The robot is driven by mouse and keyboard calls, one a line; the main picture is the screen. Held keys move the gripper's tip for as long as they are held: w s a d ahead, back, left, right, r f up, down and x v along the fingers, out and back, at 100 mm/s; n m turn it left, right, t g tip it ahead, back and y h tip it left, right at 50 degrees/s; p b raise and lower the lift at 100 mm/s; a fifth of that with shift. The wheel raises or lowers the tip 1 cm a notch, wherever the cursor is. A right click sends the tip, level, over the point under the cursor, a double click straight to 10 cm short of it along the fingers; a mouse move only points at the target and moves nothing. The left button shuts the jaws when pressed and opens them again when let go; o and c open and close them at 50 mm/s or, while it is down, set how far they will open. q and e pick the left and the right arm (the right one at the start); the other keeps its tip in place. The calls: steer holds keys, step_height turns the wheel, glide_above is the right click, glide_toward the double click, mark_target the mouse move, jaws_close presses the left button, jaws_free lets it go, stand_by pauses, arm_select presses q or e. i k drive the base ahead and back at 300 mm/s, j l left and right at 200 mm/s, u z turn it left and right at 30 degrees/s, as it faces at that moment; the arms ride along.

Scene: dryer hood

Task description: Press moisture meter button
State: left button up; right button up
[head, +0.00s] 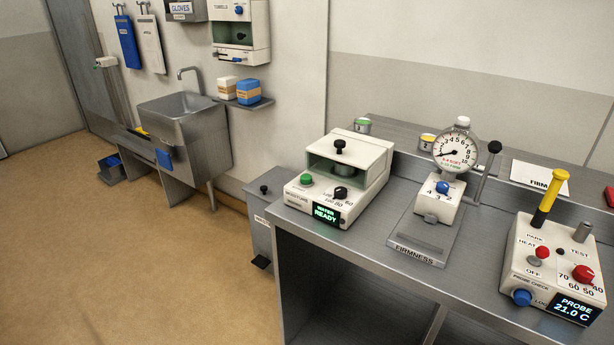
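The moisture meter (343,170) is a cream box on the left end of the grey metal bench. Its front panel has a round green button (307,180) at the left, a black knob (341,192) at the right and a small lit display (326,214) with green text that ends in "READY". Neither of my grippers is in view, and nothing touches the meter.
On the bench (385,262), right of the meter, stand a firmness gauge (456,150) with a crank and a probe check box (553,262) with a yellow-handled probe (546,205). A grey bin (262,225) is left of the bench. A sink (187,130) is farther back.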

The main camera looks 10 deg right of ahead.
mark_target(305, 179)
steer(key=z, duration=0.25)
steer(key=i+j+z, duration=0.15)
steer(key=z, duration=0.25)
steer(key=i+j+z, duration=0.1)
steer(key=j+z, duration=0.5)
steer(key=z, duration=0.15)
steer(key=i+j+z, duration=0.1)
steer(key=j, duration=0.65)
steer(key=i+j+z, duration=0.1)
steer(key=j, duration=0.7)
